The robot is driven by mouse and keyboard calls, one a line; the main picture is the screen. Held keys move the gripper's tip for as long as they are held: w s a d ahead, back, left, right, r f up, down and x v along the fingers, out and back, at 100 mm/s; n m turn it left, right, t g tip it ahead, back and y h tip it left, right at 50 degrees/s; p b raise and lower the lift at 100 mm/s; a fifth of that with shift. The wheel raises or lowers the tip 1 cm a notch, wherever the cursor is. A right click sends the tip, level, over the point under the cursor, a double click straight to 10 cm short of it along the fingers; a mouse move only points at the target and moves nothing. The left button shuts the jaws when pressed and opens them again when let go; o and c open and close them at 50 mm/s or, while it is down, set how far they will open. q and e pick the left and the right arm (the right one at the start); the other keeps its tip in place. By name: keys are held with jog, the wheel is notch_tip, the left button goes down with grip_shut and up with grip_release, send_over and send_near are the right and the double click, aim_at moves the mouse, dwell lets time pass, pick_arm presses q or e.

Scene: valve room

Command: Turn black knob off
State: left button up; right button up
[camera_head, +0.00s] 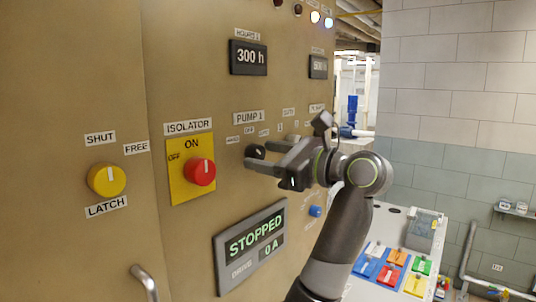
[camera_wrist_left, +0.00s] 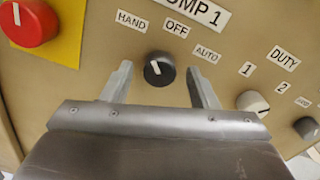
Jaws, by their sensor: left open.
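The black knob (camera_wrist_left: 158,70) sits on the tan panel below the PUMP 1 plate (camera_wrist_left: 199,10), with labels HAND, OFF and AUTO above it. Its short white mark appears to lie toward the HAND side; the exact angle is hard to tell. My left gripper (camera_wrist_left: 162,83) is open, with one finger on each side of the knob and a gap to each in the left wrist view. In the head view the left gripper (camera_head: 252,156) reaches the panel from the right, and the knob (camera_head: 257,150) shows dark between its fingertips. My right gripper is not seen.
A red isolator knob (camera_head: 201,172) on a yellow plate and a yellow latch knob (camera_head: 107,179) lie to the left. A STOPPED display (camera_head: 250,243) is below. Grey knobs (camera_wrist_left: 252,102) sit right of the gripper. A white table (camera_head: 365,285) with coloured blocks stands right.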

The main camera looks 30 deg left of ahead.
pick_arm(q)
jog(key=c, duration=1)
jog(key=shift+m, duration=0.3)
jog(key=m+p, duration=0.1)
jog(key=m, duration=0.3)
jog(key=shift+m+p, duration=0.85)
jog(key=shift+m, duration=1.25)
jog(key=o, duration=1)
